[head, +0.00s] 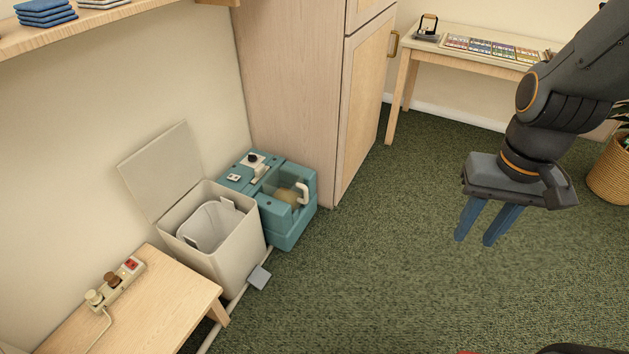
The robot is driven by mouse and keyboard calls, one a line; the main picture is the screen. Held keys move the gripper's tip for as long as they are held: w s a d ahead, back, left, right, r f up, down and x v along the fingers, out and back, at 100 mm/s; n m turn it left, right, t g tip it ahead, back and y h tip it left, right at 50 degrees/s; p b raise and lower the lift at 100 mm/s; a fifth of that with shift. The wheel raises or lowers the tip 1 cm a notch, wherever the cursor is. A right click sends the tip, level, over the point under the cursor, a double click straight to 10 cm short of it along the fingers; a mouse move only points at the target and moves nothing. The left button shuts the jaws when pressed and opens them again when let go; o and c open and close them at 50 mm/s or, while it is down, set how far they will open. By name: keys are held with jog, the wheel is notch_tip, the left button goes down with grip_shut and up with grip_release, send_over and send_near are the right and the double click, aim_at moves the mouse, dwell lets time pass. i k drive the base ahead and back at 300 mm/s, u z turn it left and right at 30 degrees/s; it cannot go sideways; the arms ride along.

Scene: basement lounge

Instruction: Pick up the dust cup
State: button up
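What looks like the dust cup (287,197), a tan rounded part with a white handle (303,193), sits in a recess of a teal machine (282,229). The machine stands on the floor between the open bin and the cabinet. Part of the cup is hidden inside the recess. My gripper (474,243) is at the right, well away from the machine and above the carpet. Its two blue fingers point down and stand apart, with nothing between them.
A bin (225,258) with its lid (160,170) raised stands left of the machine. A low table (180,300) with a power strip (116,285) is at the lower left. A tall cabinet (290,90) stands behind. The green carpet (390,270) is clear in the middle.

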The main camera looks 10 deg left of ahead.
aim_at(284, 183)
jog(key=i, duration=0.65)
jog(key=u, duration=0.65)
jog(key=i, duration=0.75)
jog(key=u, duration=0.65)
